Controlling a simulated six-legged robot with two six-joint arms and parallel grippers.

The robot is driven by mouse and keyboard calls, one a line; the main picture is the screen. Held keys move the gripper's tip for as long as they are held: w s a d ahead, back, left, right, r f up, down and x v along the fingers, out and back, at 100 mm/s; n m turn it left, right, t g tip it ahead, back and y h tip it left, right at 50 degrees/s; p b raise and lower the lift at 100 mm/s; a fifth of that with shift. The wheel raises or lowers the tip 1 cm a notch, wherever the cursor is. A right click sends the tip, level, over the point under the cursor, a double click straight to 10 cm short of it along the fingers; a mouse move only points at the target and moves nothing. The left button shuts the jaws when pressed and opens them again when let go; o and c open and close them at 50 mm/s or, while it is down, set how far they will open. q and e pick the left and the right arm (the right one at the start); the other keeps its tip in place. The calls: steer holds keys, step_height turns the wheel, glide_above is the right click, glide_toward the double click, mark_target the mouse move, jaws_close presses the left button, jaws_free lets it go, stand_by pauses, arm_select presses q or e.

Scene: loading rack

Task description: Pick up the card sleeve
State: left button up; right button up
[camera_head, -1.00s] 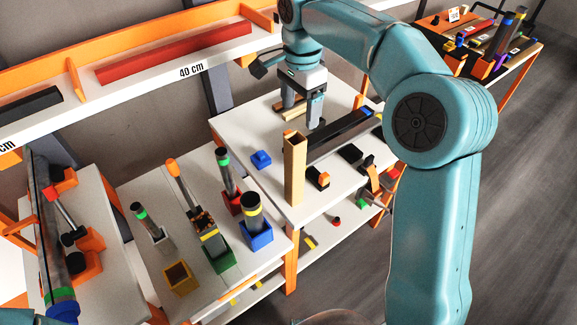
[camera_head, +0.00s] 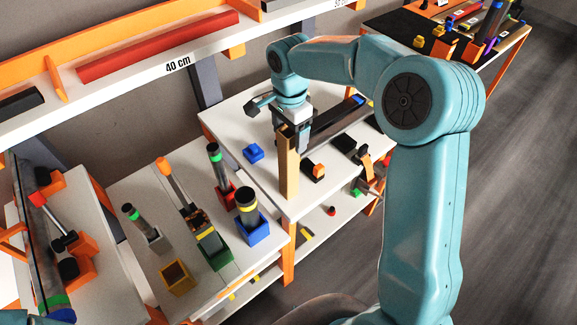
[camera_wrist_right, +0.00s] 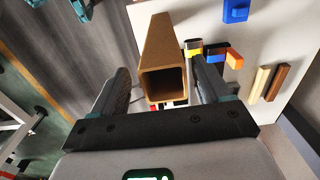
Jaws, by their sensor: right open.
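The card sleeve (camera_head: 288,168) is a brown, hollow square tube standing upright at the front corner of the white table. In the right wrist view its open end faces the camera, and the sleeve (camera_wrist_right: 163,55) lies between the two fingers. My right gripper (camera_head: 293,135) is at the sleeve's upper end, partly hidden behind it in the head view. In the wrist view the right gripper (camera_wrist_right: 160,85) is open, with a visible gap between each finger and the sleeve. My left gripper is not in view.
A long dark bar (camera_head: 338,128) lies just right of the sleeve. A blue block (camera_head: 253,152) and an orange-and-black block (camera_head: 314,171) are nearby on the white table (camera_head: 232,125). Upright tools in coloured holders, including a blue holder (camera_head: 254,231), stand front left.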

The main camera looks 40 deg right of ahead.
steer(key=f, duration=0.4)
steer(key=shift+w+d+f+p, duration=0.1)
steer(key=shift+w+f+p, duration=0.05)
steer(key=shift+w+p, duration=0.15)
steer(key=shift+s+f, duration=0.15)
steer(key=c, duration=1.3)
steer(key=shift+c, duration=0.3)
step_height(320, 180, up, 20)
steer(key=shift+p, duration=0.35)
